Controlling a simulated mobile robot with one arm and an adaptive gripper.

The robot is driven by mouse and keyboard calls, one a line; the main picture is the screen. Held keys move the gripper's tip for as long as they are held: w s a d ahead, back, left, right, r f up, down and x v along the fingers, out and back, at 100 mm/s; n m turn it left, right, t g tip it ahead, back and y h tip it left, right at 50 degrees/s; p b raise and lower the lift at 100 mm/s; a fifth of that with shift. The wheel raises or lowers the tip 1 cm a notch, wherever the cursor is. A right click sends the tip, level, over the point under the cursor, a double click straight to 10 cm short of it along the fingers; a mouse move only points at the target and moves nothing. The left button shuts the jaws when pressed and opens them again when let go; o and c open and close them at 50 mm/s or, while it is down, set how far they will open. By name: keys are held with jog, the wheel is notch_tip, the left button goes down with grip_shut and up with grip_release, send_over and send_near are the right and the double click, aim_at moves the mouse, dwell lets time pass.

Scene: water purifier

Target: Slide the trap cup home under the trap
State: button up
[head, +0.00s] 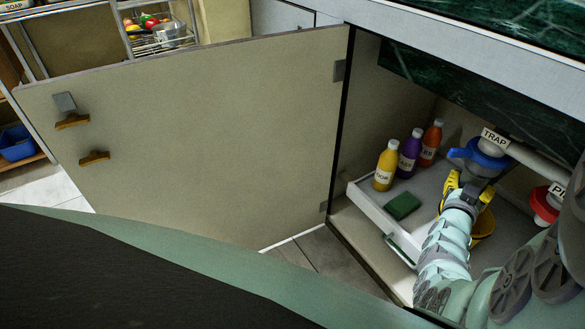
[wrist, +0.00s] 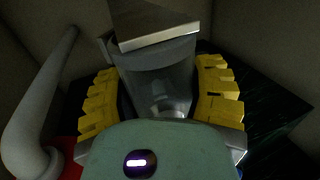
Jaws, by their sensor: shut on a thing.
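The trap (head: 494,146) hangs under the counter at the right in the head view, with a white TRAP label and a blue collar (head: 480,156) at its lower end. My gripper (head: 469,187) is just below the collar, its yellow fingers upright. In the wrist view its fingers are shut on the grey trap cup (wrist: 158,78), one on each side. In the head view the cup is mostly hidden by the gripper and collar. I cannot tell whether the cup touches the trap.
A yellow bucket (head: 484,228) stands behind my wrist. Bottles (head: 409,154) and a green sponge (head: 403,206) are on the white pull-out tray (head: 375,212) to the left. A red collar (head: 545,205) hangs to the right. The cabinet door (head: 190,140) stands open.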

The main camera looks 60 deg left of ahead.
jog(key=o, duration=1.4)
jog(key=v, duration=1.2)
jog(key=shift+r, duration=0.1)
